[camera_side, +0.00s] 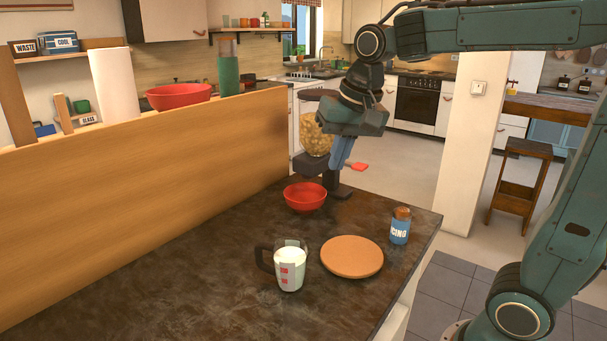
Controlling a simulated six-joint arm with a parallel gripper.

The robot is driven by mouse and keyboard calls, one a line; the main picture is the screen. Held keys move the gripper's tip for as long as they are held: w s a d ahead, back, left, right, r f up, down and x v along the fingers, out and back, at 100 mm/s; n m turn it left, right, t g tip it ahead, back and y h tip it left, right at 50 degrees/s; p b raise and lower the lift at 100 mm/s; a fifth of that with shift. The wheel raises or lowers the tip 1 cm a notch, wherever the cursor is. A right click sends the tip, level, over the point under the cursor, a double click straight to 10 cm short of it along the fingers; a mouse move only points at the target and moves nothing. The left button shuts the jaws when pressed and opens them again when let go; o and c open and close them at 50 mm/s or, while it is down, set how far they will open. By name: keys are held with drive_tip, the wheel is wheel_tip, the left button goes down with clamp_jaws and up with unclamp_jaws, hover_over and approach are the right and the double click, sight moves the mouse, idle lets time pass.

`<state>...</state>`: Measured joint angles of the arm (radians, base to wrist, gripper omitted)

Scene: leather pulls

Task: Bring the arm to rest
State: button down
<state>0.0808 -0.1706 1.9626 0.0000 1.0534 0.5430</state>
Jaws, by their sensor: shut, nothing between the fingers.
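My gripper (340,185) points down over the far end of the dark counter (180,270). It is shut and empty, just behind and to the right of a red bowl (305,197). Its fingers look dark and close together. I cannot tell whether the tips touch the counter. My arm reaches in from the right side of the picture.
A measuring cup of white liquid (290,268), a round cork mat (352,257) and a blue icing jar (400,226) stand on the counter. A jar of yellowish pieces (316,136) is behind the bowl. A wooden partition (150,200) bounds the left. The counter's front left is clear.

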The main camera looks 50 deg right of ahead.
drive_tip(key=s+a+f+n+t, duration=0.1)
drive_tip(key=s+f+n, duration=0.1)
drive_tip(key=s, duration=0.6)
drive_tip(key=s+a+f+n+t, duration=0.1)
drive_tip(key=s+f+n, duration=0.2)
drive_tip(key=s+n, duration=0.2)
drive_tip(key=s, duration=0.2)
drive_tip(key=shift+s+a, duration=0.35)
